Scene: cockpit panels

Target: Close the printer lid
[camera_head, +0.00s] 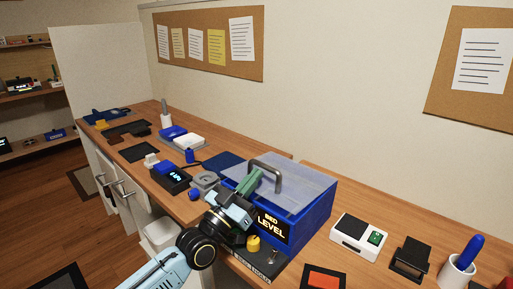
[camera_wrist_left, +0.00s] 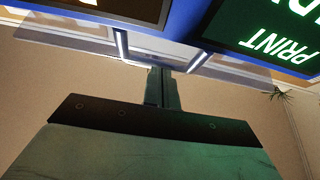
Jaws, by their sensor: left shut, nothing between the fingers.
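The printer is a blue box (camera_head: 312,226) on the wooden desk, with a dark "BED LEVEL" display (camera_head: 271,226) on its front. Its translucent lid (camera_head: 297,187) lies flat or nearly flat over the top; I cannot tell if a small gap is left. A grey arched handle (camera_head: 268,164) stands on the lid. My left gripper (camera_head: 254,180) is shut and empty, its tips at the handle's near side; contact is unclear. In the left wrist view, the shut fingers (camera_wrist_left: 162,88) point toward the handle (camera_wrist_left: 122,46), beside a green "PRINT" display (camera_wrist_left: 268,35). My right gripper is not in view.
A white device (camera_head: 360,238), a black stand (camera_head: 410,258) and a cup with a blue item (camera_head: 458,270) stand right of the printer. A black device with a lit display (camera_head: 174,178) and several small items lie to the left. A wall rises behind the desk.

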